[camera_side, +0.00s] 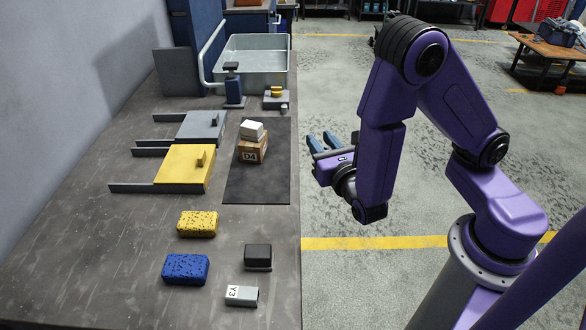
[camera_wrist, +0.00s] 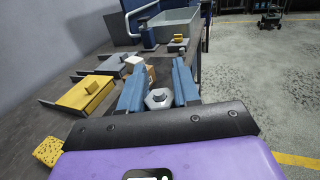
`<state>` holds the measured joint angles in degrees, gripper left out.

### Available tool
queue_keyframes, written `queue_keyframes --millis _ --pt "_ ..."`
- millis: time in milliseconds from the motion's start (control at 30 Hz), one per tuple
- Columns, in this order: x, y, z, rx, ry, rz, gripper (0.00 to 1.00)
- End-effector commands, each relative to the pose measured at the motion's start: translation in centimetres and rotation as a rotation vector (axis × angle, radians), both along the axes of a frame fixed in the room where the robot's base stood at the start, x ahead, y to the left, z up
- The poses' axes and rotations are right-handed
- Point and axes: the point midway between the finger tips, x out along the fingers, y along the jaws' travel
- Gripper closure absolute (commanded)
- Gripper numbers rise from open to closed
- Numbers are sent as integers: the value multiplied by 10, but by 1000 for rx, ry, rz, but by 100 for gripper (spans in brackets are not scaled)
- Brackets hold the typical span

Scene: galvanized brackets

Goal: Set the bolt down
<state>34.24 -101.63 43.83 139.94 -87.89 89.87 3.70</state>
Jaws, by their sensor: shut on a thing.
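The bolt (camera_wrist: 158,98) shows a silver hexagonal head in the wrist view. It sits between the two blue fingers of my gripper (camera_wrist: 158,68), which is shut on it. In the side view my gripper (camera_side: 319,137) is raised just right of the workbench's (camera_side: 130,235) right edge, with its fingers pointing toward the back. I cannot make out the bolt in the side view. Its shank is hidden in the wrist view.
A dark mat (camera_side: 258,185) holds a wooden D4 block (camera_side: 252,155) with a white block (camera_side: 251,130) on top. Yellow (camera_side: 185,168) and grey (camera_side: 203,127) plates lie left of it. Sponges and small blocks lie in front; a metal bin (camera_side: 250,64) stands behind.

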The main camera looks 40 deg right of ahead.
Motion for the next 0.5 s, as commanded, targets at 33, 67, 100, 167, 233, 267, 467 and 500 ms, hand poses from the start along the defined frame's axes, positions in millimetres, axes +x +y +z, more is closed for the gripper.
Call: queue_keyframes --millis 33,67,100,167,233,267,467,500 --pt "2 4 0 -2 -1 21 100" --pt "4 6 -1 -4 -1 37 100" --pt "8 11 -2 -6 -1 64 100" --pt "15 20 -5 -10 -1 116 100" --pt "25 33 -8 -13 0 188 100" --pt "29 39 -10 -16 1 222 100" --pt "49 80 -22 -22 2 446 100" --pt "52 88 -24 -22 2 491 100"
